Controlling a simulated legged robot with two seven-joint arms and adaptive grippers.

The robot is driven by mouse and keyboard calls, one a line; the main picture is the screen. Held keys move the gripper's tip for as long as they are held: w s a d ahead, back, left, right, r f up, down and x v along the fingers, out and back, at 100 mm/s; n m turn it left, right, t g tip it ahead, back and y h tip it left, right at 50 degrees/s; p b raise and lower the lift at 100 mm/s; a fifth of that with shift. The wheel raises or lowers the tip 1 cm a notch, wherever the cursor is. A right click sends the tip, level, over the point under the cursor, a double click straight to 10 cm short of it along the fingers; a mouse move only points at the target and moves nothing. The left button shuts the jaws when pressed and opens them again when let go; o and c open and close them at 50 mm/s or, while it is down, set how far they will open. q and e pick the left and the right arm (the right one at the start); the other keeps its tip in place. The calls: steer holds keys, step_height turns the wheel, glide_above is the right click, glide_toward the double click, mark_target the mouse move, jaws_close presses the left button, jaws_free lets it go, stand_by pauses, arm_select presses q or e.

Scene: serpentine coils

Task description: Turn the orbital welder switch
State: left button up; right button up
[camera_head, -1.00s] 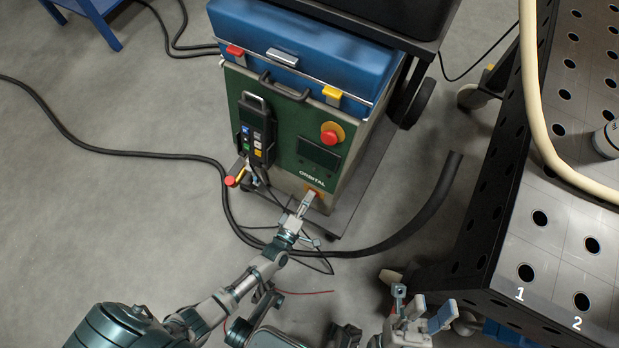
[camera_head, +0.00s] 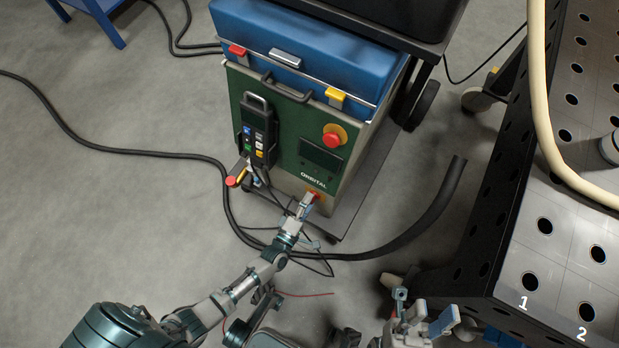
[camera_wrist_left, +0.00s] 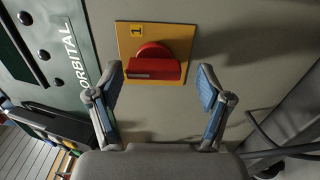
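The orbital welder (camera_head: 298,150) is a green-fronted box with a blue case on top, in the head view. Its switch (camera_wrist_left: 154,64) is a red rotary knob on a yellow plate marked 1, in the left wrist view. My left gripper (camera_wrist_left: 158,85) is open, its two blue-padded fingers on either side of and below the knob, apart from it. In the head view my left gripper (camera_head: 309,200) reaches the lower front of the welder and mostly covers the switch. My right gripper (camera_head: 428,322) is open and empty, low beside the table.
A perforated metal table (camera_head: 550,255) stands at the right, with a cream hose (camera_head: 545,120) over it. A black pendant (camera_head: 257,130) and a red emergency button (camera_head: 334,136) are on the welder front. A black cable (camera_head: 125,152) lies on otherwise clear floor at left.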

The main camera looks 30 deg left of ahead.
arm_select(q)
steer(key=shift+r, duration=0.15)
steer(key=s, duration=1.2)
steer(key=shift+a, duration=0.2)
steer(key=shift+w, duration=0.1)
